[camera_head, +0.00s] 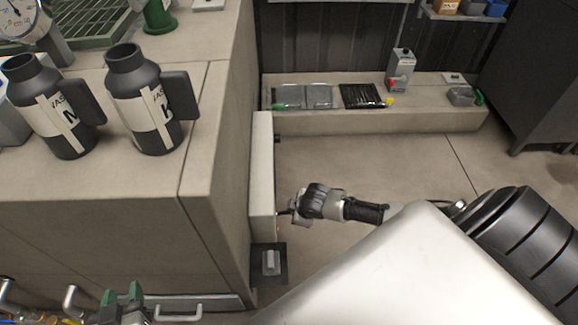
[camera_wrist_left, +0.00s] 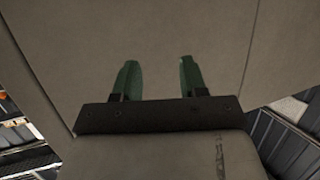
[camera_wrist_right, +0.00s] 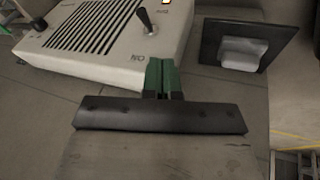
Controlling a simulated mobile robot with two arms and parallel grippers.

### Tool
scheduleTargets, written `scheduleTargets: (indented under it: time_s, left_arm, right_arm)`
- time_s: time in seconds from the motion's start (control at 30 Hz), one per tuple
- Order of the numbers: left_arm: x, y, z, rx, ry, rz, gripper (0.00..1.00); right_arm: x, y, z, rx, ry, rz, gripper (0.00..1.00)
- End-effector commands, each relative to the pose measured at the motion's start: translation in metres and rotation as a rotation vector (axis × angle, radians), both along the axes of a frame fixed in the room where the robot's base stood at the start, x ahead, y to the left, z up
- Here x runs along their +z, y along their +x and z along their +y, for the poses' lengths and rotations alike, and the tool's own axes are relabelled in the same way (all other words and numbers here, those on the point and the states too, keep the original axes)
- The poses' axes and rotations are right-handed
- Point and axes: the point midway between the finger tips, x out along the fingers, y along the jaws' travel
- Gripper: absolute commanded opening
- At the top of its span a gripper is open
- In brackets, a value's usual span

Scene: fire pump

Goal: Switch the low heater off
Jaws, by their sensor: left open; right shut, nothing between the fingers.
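The heater is a pale box with a black slotted grille (camera_wrist_right: 92,28) in the right wrist view. In the head view its narrow edge (camera_head: 261,165) shows low on the counter's side. A black lever switch (camera_wrist_right: 146,21) stands up from its face near small printing that I cannot read. My right gripper (camera_wrist_right: 163,62) is shut and empty, its green fingertips in front of the heater's near edge, a little below the lever; I cannot tell if they touch. My left gripper (camera_head: 122,294) is open and empty at lower left; it also shows in the left wrist view (camera_wrist_left: 158,68).
A dark plate with a pale block (camera_wrist_right: 241,53) is beside the heater, also in the head view (camera_head: 270,262). Two dark bottles (camera_head: 143,100) (camera_head: 55,108) stand on the counter (camera_head: 205,120). A low ledge (camera_head: 370,122) at the back holds small items.

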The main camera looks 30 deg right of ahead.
Motion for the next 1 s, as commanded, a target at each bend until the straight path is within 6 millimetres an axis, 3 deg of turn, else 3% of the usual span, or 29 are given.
scheduleTargets:
  time_s: [0.03,0.2,0.3,0.43,0.73,1.0]
  left_arm:
    - [0.007,-0.001,-0.001,-0.001,-0.016,-0.069,0.43]
    - [0.065,-0.011,0.000,-0.005,-0.056,-0.225,0.43]
    - [0.083,-0.017,0.001,-0.005,-0.066,-0.269,0.43]
    - [0.092,-0.019,0.001,-0.005,-0.070,-0.288,0.43]
    - [0.093,-0.019,0.001,-0.006,-0.071,-0.291,0.43]
    - [0.112,-0.017,-0.003,-0.016,-0.117,-0.460,0.43]
  right_arm:
    - [-0.011,0.006,0.001,0.043,-0.016,-0.005,0.00]
    - [-0.002,0.007,0.007,0.139,-0.050,0.015,0.00]
    - [0.001,0.005,0.010,0.164,-0.059,0.024,0.00]
    - [0.005,0.004,0.010,0.176,-0.063,0.027,0.00]
    - [0.005,0.004,0.011,0.174,-0.061,0.027,0.00]
    - [-0.012,0.010,0.011,0.174,-0.061,0.027,0.00]
